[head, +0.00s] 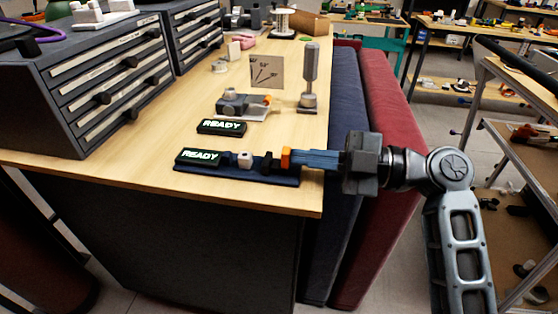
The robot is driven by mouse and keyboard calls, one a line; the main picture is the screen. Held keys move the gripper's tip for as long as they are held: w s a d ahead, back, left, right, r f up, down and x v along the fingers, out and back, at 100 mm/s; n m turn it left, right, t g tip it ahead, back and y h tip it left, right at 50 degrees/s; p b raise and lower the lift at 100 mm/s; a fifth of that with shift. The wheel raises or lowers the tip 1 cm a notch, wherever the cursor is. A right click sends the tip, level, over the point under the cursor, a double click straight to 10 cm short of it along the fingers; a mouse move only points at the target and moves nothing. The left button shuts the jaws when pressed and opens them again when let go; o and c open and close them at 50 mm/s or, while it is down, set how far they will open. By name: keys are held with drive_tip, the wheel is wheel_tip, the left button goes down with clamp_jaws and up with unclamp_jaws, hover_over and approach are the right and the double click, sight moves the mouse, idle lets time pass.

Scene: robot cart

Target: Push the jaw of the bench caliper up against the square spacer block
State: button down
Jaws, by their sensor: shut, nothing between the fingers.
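The bench caliper (222,174) is a long dark blue base along the table's front edge, with a lit READY display at its left end. The small white square spacer block (245,160) stands on it right of the display. The dark jaw (267,163) stands to the right of the block, with a narrow gap between them. My gripper (287,159) comes in level from the right, its blue fingers shut and empty, an orange piece at their end. This end is close against the jaw's right side; I cannot tell whether they touch.
A second READY box (221,127) lies behind the caliper. Behind it are a small grey fixture (243,103), an upright grey post (310,78) and a square marked plate (266,71). Grey drawer cabinets (95,85) fill the left; the table (140,175) is bare at front left.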

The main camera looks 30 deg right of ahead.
drive_tip(key=shift+b+x, duration=1)
drive_tip(key=shift+x, duration=0.35)
drive_tip(key=shift+s+d, duration=0.1)
drive_tip(key=shift+b+v, duration=1.1)
drive_tip(key=shift+v, duration=0.3)
drive_tip(key=shift+r+p, duration=0.95)
drive_tip(key=shift+r, duration=1.55)
